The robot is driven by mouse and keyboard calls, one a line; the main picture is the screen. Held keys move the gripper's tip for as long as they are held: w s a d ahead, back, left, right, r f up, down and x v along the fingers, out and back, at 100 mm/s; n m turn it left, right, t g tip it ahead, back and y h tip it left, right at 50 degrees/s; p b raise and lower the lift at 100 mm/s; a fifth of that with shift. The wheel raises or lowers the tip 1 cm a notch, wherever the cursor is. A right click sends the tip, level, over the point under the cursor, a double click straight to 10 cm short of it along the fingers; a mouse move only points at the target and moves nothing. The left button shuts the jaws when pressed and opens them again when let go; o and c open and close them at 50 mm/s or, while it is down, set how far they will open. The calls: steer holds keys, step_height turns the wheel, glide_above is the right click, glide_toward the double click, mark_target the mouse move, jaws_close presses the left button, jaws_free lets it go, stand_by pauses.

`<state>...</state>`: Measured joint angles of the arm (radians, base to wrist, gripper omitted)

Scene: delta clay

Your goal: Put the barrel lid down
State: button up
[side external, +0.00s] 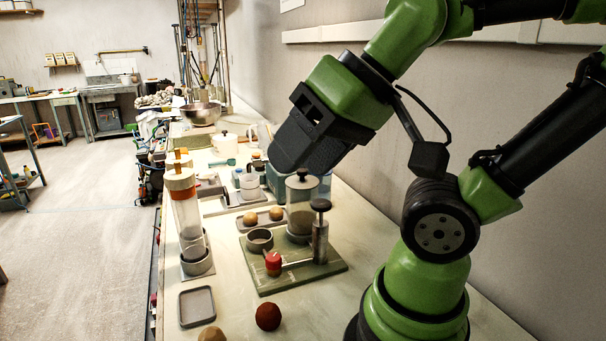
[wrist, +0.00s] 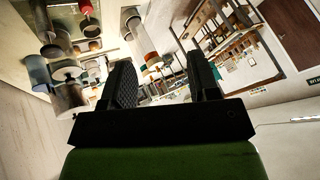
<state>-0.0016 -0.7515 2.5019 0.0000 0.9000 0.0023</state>
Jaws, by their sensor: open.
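A tall clear barrel (side external: 189,222) stands upright in a grey ring holder (side external: 198,263) at the left of the bench. A cream lid-like cap (side external: 180,179) with a tan top is at its upper end; I cannot tell whether it is seated or loose. My gripper (side external: 282,165) is above and behind the canister, pointing down-left. In the wrist view my gripper's two fingers (wrist: 163,70) are apart with nothing held between them.
The green board (side external: 300,277) carries a grey cup (side external: 259,240), a red-topped piece (side external: 273,262) and a black-knobbed metal post (side external: 320,232). A shallow grey tray (side external: 197,306) and dark red ball (side external: 268,316) lie in front. A wall runs along the right.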

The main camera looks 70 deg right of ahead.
steer(key=shift+w, duration=0.1)
steer(key=n+g+h, duration=0.2)
steer(key=n+g, duration=0.2)
steer(key=g, duration=0.3)
glide_above(302, 170)
step_height(302, 170, down, 4)
steer(key=f, duration=0.4)
steer(key=shift+s+d+f, duration=0.1)
steer(key=shift+s, duration=0.3)
steer(key=shift+w+f, duration=0.2)
steer(key=shift+f, duration=1.35)
steer(key=shift+w+f, duration=0.2)
steer(key=shift+f, duration=1.3)
jaws_close()
steer(key=shift+r, duration=0.1)
